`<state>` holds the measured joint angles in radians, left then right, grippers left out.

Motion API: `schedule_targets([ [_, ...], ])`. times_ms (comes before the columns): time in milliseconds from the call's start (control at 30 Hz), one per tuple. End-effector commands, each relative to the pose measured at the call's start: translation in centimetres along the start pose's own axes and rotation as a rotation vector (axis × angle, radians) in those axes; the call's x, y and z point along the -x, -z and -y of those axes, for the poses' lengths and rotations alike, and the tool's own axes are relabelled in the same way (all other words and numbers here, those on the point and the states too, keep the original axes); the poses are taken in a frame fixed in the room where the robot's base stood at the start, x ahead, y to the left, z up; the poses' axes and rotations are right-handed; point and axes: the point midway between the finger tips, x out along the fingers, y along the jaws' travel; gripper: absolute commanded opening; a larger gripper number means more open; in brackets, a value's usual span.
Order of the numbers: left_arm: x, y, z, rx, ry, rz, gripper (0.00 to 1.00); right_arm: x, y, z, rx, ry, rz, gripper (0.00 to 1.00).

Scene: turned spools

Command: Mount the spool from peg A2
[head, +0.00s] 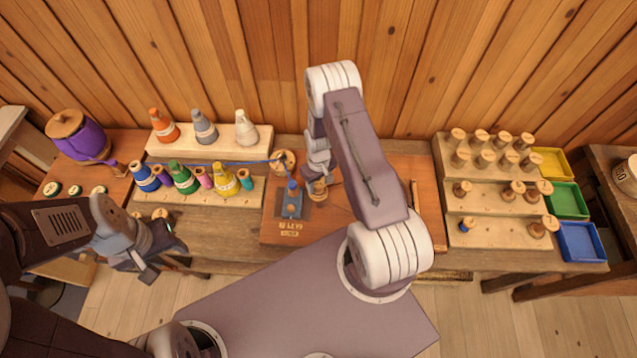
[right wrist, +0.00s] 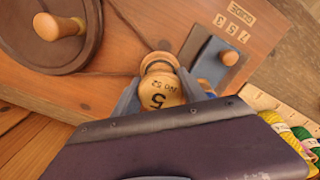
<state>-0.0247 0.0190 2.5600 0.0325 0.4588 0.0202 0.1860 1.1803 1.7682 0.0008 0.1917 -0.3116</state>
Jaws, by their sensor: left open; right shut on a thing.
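My right gripper (head: 318,176) is shut on a bare wooden spool (head: 318,191), over the right part of the wooden winder board (head: 278,228). In the right wrist view the spool (right wrist: 160,88) sits between the fingers (right wrist: 155,95), its end face marked with a 5 and small print. Whether it touches a spindle is hidden. A round wooden wheel with a knob (right wrist: 62,27) and a grey-blue block with a knob (right wrist: 208,60) are beside it. My left gripper (head: 148,262) is open and empty, low at the left. Peg A2 cannot be made out.
A stepped peg rack (head: 480,205) with several spools stands at the right, beside yellow (head: 551,162), green (head: 567,200) and blue (head: 580,241) trays. Thread cones stand on a rack (head: 205,140) at the left. A purple pot (head: 80,138) is at the far left.

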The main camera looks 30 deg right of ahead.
Motion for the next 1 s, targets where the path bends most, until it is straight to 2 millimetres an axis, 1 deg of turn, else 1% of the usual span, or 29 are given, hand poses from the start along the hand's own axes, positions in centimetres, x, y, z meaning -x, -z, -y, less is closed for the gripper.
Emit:
schedule_targets([
  [167,-0.4,0.0,0.0,0.000,0.000,0.000,0.44,-0.5,0.0,0.0,0.000,0.000,0.000,0.10],
  [200,-0.3,0.0,0.0,0.000,0.000,0.000,0.44,-0.4,0.0,0.0,0.000,0.000,0.000,0.58],
  [567,-0.1,0.0,0.0,0.000,0.000,0.000,0.44,-0.1,0.0,0.0,0.000,0.000,0.000,0.58],
  [667,0.5,0.1,0.0,0.000,0.000,0.000,0.44,0.6,0.0,0.0,0.000,0.000,0.000,0.58],
  [1000,3.1,0.3,-0.1,0.000,0.000,0.000,0.44,4.1,0.0,0.0,0.000,0.000,0.000,0.58],
])
